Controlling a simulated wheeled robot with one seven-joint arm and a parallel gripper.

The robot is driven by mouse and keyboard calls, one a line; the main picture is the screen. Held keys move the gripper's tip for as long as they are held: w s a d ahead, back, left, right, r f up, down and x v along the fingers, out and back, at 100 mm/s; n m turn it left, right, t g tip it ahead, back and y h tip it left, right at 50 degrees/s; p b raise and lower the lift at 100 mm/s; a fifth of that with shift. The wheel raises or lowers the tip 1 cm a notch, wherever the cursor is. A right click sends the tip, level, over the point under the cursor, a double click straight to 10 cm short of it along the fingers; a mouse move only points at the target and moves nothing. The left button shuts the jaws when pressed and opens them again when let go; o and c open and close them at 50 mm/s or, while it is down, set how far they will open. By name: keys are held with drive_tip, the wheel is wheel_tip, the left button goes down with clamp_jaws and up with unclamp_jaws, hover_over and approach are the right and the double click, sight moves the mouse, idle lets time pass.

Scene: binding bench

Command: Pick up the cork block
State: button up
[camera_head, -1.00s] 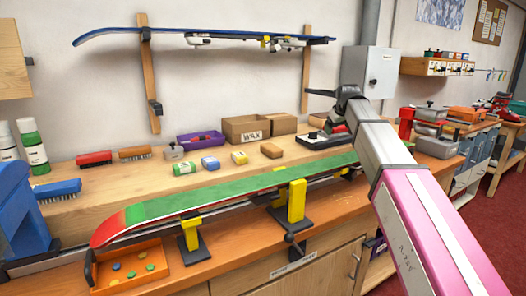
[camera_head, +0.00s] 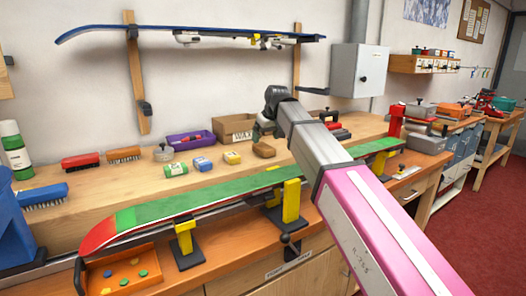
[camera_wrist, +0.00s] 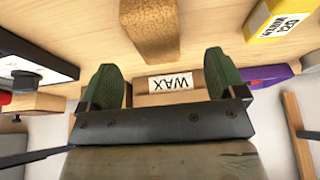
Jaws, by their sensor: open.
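The cork block (camera_head: 263,150) is a small brown block with rounded edges. It lies on the wooden bench shelf, right of the yellow box. In the wrist view the cork block (camera_wrist: 150,30) shows at the top centre, beyond the fingertips and partly cut off by the frame edge. My gripper (camera_wrist: 166,72) is open, with its two green fingers apart and nothing between them. In the head view my gripper (camera_head: 264,130) is just above and behind the cork block, partly hidden by my arm.
A yellow box (camera_head: 232,158), a blue-and-white box (camera_head: 202,164) and a green box (camera_head: 176,169) stand left of the cork. The cardboard WAX box (camera_head: 234,128) and purple tray (camera_head: 190,141) are behind. A green ski (camera_head: 200,203) lies clamped in front.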

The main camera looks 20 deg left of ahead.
sight(264, 145)
drive_tip(key=shift+w+x, duration=0.15)
drive_tip(key=shift+x, duration=1.4)
drive_tip(key=shift+w+x, duration=0.15)
drive_tip(key=shift+x, duration=1.35)
drive_tip(key=c, duration=1.1)
drive_tip(key=shift+r, duration=0.1)
wheel_tip(264, 145, up, 4)
drive_tip(key=shift+a+f, duration=0.1)
drive_tip(key=s+a+r, duration=0.1)
drive_tip(key=s+r, duration=0.1)
drive_tip(key=s, duration=0.1)
drive_tip(key=s+a+r, duration=0.1)
drive_tip(key=s+r, duration=0.1)
drive_tip(key=s, duration=0.2)
drive_tip(key=s+a+r, duration=0.1)
drive_tip(key=s+r, duration=0.2)
drive_tip(key=s, duration=0.1)
drive_tip(key=shift+a+r, duration=0.1)
drive_tip(key=shift+a, duration=0.25)
